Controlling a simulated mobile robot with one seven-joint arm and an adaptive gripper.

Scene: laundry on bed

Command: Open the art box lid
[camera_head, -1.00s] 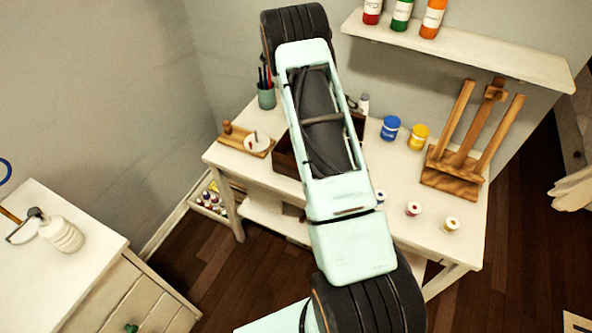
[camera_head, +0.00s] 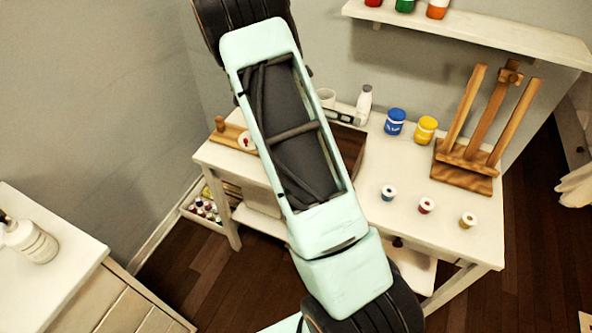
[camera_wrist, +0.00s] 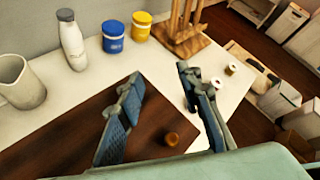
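The art box (camera_head: 350,148) is dark brown wood on the white table, mostly hidden behind my arm in the head view. In the wrist view its lid (camera_wrist: 75,145) shows as a flat dark brown surface with a small orange-brown knob (camera_wrist: 172,139) near its right edge. My gripper (camera_wrist: 158,78) is open, its two fingers wide apart over the lid's right part and the table. The knob shows between the fingers, lower in the picture, and nothing is held. I cannot tell the height of the fingers above the lid. The gripper is hidden in the head view.
Small spools (camera_head: 426,205) stand on the table to the right. A white mug (camera_wrist: 20,82) is at left. A shelf (camera_head: 470,32) hangs above.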

